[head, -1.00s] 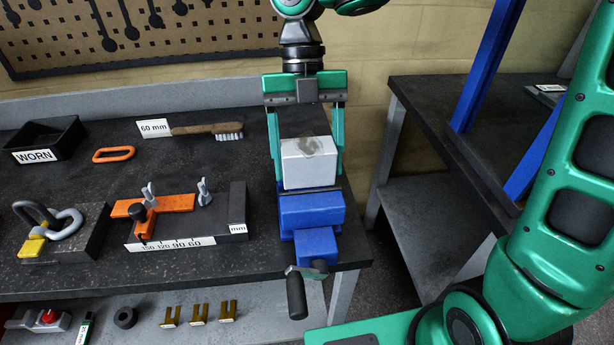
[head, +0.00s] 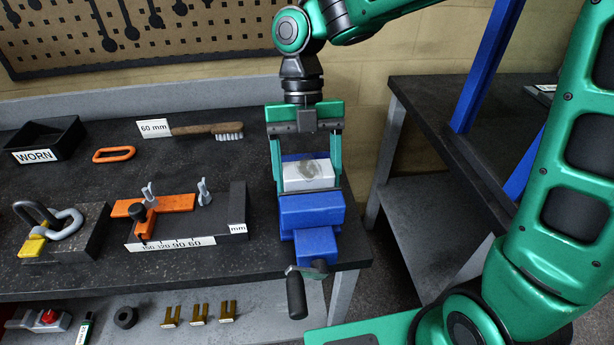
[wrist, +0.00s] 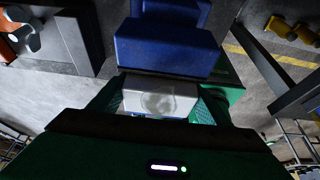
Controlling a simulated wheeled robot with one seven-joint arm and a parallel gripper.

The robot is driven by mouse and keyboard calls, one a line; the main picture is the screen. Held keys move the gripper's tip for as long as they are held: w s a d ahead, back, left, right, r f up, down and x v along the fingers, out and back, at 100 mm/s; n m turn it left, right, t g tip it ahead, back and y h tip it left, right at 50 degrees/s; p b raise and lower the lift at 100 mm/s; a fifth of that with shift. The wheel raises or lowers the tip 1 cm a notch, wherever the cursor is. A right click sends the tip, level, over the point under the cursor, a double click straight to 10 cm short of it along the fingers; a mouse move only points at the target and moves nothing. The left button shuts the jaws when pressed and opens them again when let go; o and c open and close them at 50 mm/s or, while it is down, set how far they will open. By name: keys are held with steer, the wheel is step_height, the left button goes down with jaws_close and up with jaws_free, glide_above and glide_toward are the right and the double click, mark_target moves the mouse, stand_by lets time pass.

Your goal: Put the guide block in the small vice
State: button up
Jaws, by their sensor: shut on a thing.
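The guide block (head: 308,176) is a pale grey-white block with a darker smudge on top. My gripper (head: 308,178) is shut on it, one green finger at each side. The blue small vice (head: 312,212) stands at the right end of the bench, its dark handle hanging at the front. The block is at the vice's jaws, behind the front blue jaw, which hides its lower part. In the wrist view the block (wrist: 158,98) shows between the fingers, next to the blue vice (wrist: 165,45). I cannot tell whether it touches the vice's bed.
Left of the vice lies a dark plate with a scale and orange stop (head: 185,215). A brush (head: 207,130), an orange ring (head: 114,154) and a black WORN tray (head: 48,143) lie further left. A second dark table (head: 440,120) with blue posts stands right, across a gap.

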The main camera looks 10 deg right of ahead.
steer(key=o, duration=2)
steer(key=shift+o, duration=0.2)
steer(key=v, duration=1.2)
